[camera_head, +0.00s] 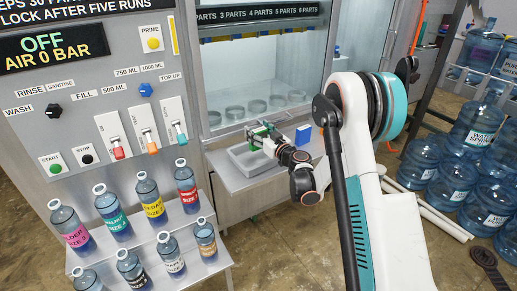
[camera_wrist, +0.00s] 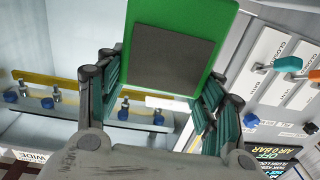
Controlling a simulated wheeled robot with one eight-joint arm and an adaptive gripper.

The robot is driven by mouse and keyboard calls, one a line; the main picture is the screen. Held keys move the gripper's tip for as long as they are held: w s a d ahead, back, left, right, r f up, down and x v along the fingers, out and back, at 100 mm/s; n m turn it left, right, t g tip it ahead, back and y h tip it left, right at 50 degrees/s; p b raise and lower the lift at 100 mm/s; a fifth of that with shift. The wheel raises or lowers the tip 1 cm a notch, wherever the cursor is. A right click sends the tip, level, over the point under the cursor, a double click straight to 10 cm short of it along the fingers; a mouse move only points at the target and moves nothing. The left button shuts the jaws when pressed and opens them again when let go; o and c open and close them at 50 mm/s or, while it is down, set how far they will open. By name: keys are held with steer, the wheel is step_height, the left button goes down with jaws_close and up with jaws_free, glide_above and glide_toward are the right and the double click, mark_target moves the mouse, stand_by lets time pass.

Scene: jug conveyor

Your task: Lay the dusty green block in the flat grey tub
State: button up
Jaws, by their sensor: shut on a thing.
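My gripper (camera_head: 264,140) is shut on a green block (camera_wrist: 180,12) with a dark grey square patch on its face. In the wrist view the block stands between my two teal finger pads (camera_wrist: 160,92). In the head view the block is small and partly hidden by my fingers. The flat grey tub (camera_head: 240,163) sits on the counter just below and left of my gripper. The block appears to be above the tub's back part; the exact height gap cannot be told. My wrist hides part of the tub's right side.
A blue block (camera_head: 303,134) stands on the counter behind my wrist. Several round clear dishes (camera_head: 256,106) line the cabinet behind. A control panel with levers (camera_head: 145,130) and labelled bottles (camera_head: 152,199) are at left. Large water jugs (camera_head: 476,125) are stacked at right.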

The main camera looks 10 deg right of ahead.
steer(key=shift+f+b, duration=0.95)
steer(key=shift+f, duration=1.9)
steer(key=shift+f, duration=0.15)
steer(key=o, duration=1.1)
steer(key=shift+c, duration=0.2)
steer(key=shift+r, duration=0.2)
